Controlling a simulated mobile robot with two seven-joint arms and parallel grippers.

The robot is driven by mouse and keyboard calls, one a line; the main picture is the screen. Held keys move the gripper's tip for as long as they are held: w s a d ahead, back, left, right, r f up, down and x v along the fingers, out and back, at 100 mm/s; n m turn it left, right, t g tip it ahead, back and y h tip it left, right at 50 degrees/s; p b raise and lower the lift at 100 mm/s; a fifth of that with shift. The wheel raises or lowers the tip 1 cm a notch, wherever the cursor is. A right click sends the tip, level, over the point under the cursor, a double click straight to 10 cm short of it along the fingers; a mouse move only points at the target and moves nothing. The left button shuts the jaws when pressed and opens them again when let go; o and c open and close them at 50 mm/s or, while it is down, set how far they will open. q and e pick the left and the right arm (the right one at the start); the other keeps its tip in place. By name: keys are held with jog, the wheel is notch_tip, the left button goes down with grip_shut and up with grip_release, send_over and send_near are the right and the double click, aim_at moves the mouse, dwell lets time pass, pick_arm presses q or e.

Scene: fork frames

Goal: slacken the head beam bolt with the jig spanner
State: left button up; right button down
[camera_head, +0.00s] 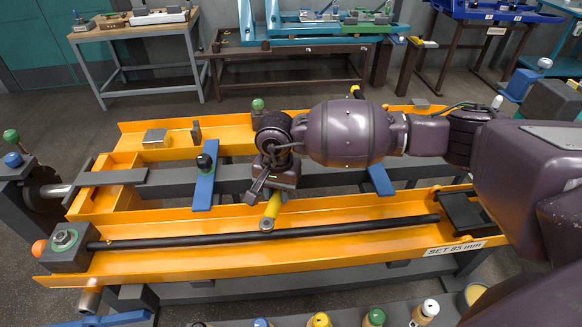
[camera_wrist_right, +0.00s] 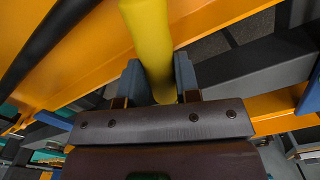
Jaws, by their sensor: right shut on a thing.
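A yellow spanner (camera_head: 272,208) with a grey ring end sits over the front orange beam, close to the long black rod. My right gripper (camera_head: 271,193) is shut on its handle from above. In the right wrist view the yellow handle (camera_wrist_right: 150,40) runs between the two fingers of the gripper (camera_wrist_right: 159,80). A dark block (camera_head: 66,248) at the left end of the front beam carries a bolt-like part with a greenish ring (camera_head: 64,238); I cannot tell if this is the head beam bolt. The spanner is well to its right. My left gripper is not in view.
The black rod (camera_head: 330,226) runs along the front orange beam (camera_head: 200,262). A blue bar with a black knob (camera_head: 205,163) stands left of the gripper. An orange ball (camera_head: 39,248) is by the dark block. Several coloured knobs line the front edge. Benches stand behind.

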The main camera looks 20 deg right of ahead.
jog(key=shift+r, duration=0.4)
dwell(0.3)
dwell(0.5)
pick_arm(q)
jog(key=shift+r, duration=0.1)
pick_arm(e)
jog(key=shift+r, duration=0.35)
dwell(0.8)
jog(key=shift+r, duration=0.35)
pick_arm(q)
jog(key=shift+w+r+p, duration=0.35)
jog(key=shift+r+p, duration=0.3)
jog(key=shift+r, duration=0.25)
pick_arm(e)
jog(key=shift+r, duration=1.6)
jog(key=shift+r+p, duration=0.7)
jog(key=shift+r, duration=1.25)
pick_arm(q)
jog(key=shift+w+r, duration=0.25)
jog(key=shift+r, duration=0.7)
pick_arm(e)
jog(key=shift+f, duration=0.1)
